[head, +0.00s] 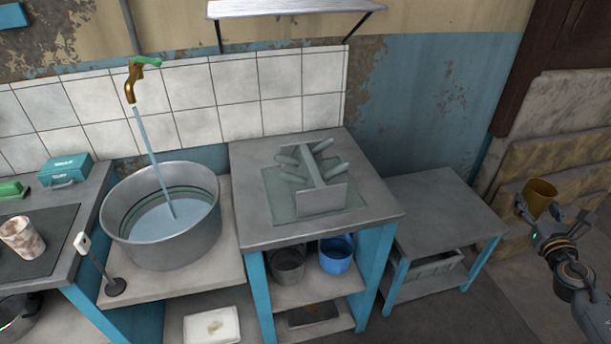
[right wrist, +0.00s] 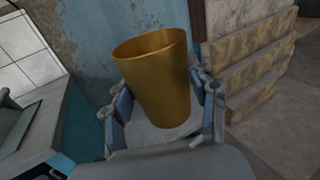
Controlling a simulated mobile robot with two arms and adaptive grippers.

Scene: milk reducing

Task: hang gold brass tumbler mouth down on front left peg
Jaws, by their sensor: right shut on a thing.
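The gold brass tumbler (head: 541,196) is at the far right of the head view, mouth up and slightly tilted. My right gripper (head: 538,222) is shut on it and holds it in the air, right of the low side table. In the right wrist view the tumbler (right wrist: 160,80) sits between the two fingers (right wrist: 165,112), its open rim away from the palm. The peg rack (head: 318,186), grey-green with several slanted pegs, stands on a mat on the middle counter, well left of the tumbler. My left gripper is not in view.
A large metal basin (head: 163,252) under a running tap (head: 132,82) stands left of the rack. A stained cup (head: 22,238) is at far left. A wall shelf (head: 290,8) hangs above. The low side table's top (head: 435,205) is bare. A blue bucket (head: 337,256) is below the rack.

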